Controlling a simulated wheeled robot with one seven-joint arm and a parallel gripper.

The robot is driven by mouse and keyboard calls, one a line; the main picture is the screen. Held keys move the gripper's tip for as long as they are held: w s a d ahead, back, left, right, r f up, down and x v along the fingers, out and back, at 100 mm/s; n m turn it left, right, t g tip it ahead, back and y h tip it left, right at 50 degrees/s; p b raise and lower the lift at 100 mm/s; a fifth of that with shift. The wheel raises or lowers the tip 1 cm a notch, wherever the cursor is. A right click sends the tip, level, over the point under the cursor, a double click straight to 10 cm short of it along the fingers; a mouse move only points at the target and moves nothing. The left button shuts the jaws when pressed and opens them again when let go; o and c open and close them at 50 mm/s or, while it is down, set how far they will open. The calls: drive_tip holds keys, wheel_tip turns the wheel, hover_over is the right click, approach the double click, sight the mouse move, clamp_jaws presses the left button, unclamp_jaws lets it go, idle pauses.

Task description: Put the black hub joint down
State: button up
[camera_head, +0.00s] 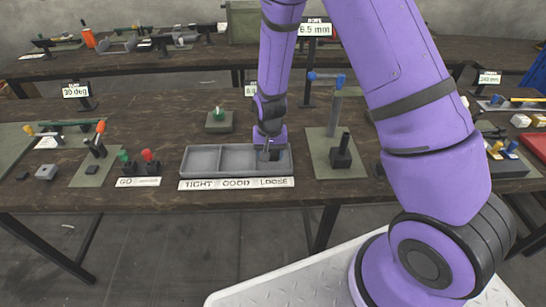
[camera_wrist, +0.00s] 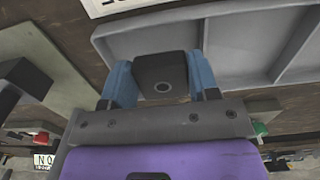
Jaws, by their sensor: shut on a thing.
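The black hub joint (camera_wrist: 161,72) is a dark block with a round hole in its face. It sits between the two blue fingers of my gripper (camera_wrist: 162,84), which is shut on it. In the head view my gripper (camera_head: 270,153) points down at the right compartment of a grey tray (camera_head: 203,174), the one above the word LOOSE. The hub joint is at or just above that compartment; I cannot tell if it touches the floor. The tray's other two compartments look empty. A label strip (camera_head: 237,184) reads TIGHT, GOOD, LOOSE.
Right of the tray, a green plate carries a press (camera_head: 336,112) with a blue handle and a black block (camera_head: 341,155). The table's front edge is just before the tray.

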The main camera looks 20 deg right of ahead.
sight(273, 164)
drive_tip(key=shift+w+d+f, duration=0.1)
drive_tip(key=shift+w+d, duration=0.5)
drive_tip(key=shift+w, duration=0.05)
drive_tip(key=shift+w+d+f, duration=0.2)
drive_tip(key=shift+d, duration=0.05)
drive_tip(key=shift+f, duration=1.55)
drive_tip(key=shift+f, duration=0.1)
drive_tip(key=o, duration=0.9)
wheel_tip(273, 164, up, 12)
drive_tip(key=shift+r, duration=0.2)
